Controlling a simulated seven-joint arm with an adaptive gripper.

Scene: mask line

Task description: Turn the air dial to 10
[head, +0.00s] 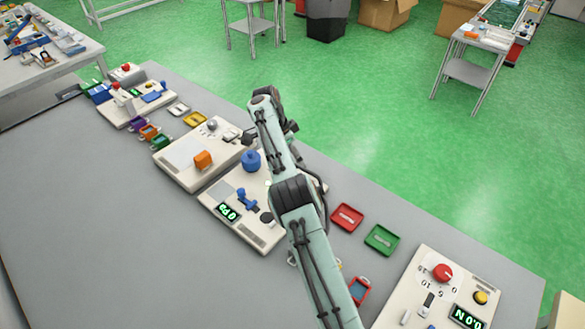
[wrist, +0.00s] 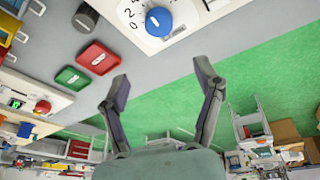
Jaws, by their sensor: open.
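My gripper (wrist: 162,80) is open and empty, its two fingers spread wide in the wrist view. A round blue dial (wrist: 158,22) sits on a white panel (wrist: 190,30) beyond the fingertips, apart from them. The blue dial (head: 251,161) also shows in the head view, just left of my arm. A red dial (head: 442,272) with 0, 5 and 10 around it stands on another panel at the right. No air label is readable on either.
A red tray (head: 347,217) and a green tray (head: 382,240) lie on the grey table (head: 110,220) between the panels. Another panel with an orange knob (head: 203,160) stands left of the blue dial's panel. The table's front left is clear.

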